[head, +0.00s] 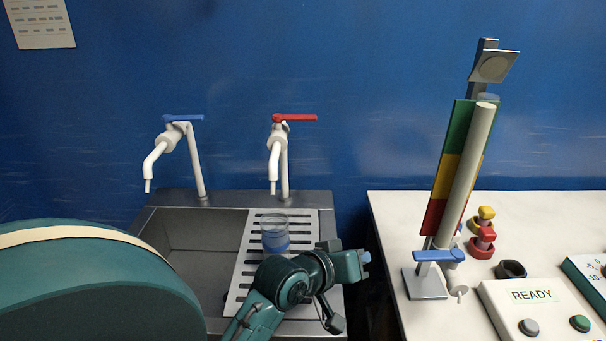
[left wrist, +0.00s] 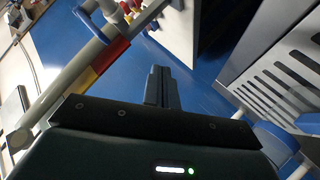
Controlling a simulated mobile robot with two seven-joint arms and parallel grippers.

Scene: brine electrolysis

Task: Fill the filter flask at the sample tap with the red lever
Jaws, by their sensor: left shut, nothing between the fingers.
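The sample tap with the red lever (head: 295,117) stands at the back of the sink. Its lever points right and its white spout (head: 273,175) points down; no stream shows. A clear round vessel with a blue lower part (head: 275,237), which looks like the flask, stands on the slotted drain plate below that spout. My left gripper (head: 364,259) is at the right edge of the sink, right of and nearer than the vessel. Its fingers (left wrist: 161,88) are shut and empty in the left wrist view. My right gripper is not in view.
A second tap with a blue lever (head: 185,117) stands left. The slotted plate (head: 240,285) covers the sink's right part. On the white bench (head: 395,215) stand a green, yellow and red column (head: 455,165) with a blue-levered valve (head: 437,255), and a READY box (head: 505,300).

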